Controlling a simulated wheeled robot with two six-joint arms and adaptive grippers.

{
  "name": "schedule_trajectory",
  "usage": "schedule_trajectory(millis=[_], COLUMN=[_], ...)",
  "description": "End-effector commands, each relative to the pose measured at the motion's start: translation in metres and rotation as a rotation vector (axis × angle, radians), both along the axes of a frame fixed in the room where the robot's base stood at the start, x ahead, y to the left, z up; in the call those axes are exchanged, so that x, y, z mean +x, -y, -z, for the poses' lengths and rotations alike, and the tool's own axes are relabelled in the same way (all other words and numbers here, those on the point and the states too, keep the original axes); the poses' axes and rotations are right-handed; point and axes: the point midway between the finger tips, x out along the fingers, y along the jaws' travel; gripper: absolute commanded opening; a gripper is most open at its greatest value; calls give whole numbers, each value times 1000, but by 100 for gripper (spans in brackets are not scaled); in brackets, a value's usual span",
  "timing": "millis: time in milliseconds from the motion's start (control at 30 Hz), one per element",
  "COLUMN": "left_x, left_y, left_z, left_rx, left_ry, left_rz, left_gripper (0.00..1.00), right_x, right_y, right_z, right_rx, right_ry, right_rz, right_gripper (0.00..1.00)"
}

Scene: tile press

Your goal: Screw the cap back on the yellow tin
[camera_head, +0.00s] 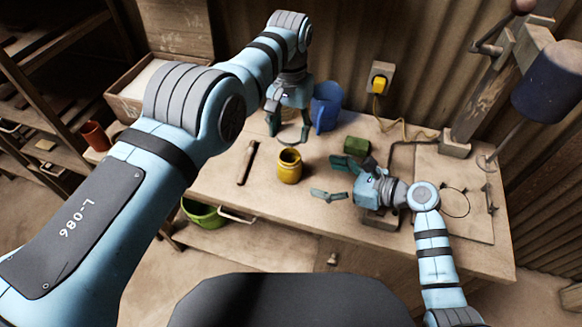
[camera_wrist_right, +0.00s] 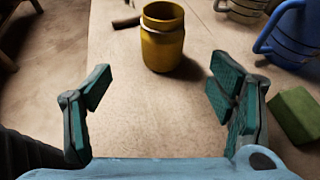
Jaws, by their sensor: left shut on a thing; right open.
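The yellow tin (camera_head: 289,167) stands upright on the workbench, with a dark open top and no cap on it. It also shows at the top of the right wrist view (camera_wrist_right: 162,45), with a pale band around its neck. My left gripper (camera_head: 288,138) points down behind the tin, near the blue jug. I cannot pick out the cap for certain. My right gripper (camera_head: 328,194) is open and empty, low over the bench in front and to the right of the tin. Its spread fingers show in the right wrist view (camera_wrist_right: 158,95).
A blue jug (camera_head: 326,108) stands close behind my left gripper. A dark stick-like tool (camera_head: 247,162) lies left of the tin, and a green block (camera_head: 356,146) to its right. A press (camera_head: 455,142) stands at the right. Bare bench lies between my right gripper and the tin.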

Motion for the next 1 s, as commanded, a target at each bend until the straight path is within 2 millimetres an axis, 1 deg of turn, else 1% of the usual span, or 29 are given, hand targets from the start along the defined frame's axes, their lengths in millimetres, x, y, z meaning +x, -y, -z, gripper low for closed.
schedule_trajectory(millis=[167,500,600,700,800,1000], left_x=[0,0,0,0,0,0], left_y=[1,3,3,3,3,3], left_z=[0,-1,-1,-1,-1,-1], left_rx=[-1,-2,-2,-2,-2,-2], left_ry=[2,5,5,5,5,5], left_rz=[1,5,5,4,5,5], left_gripper=[33,33,33,33,33,33], right_x=[10,42,51,56,59,60], right_y=[-14,-63,-75,-84,-88,-89], right_z=[6,31,38,42,44,45], right_rx=[3,1,0,0,-2,-2], right_ry=[1,-1,-1,1,1,2], right_rz=[3,4,4,4,4,4], right_gripper=[76,76,76,76,76,76])
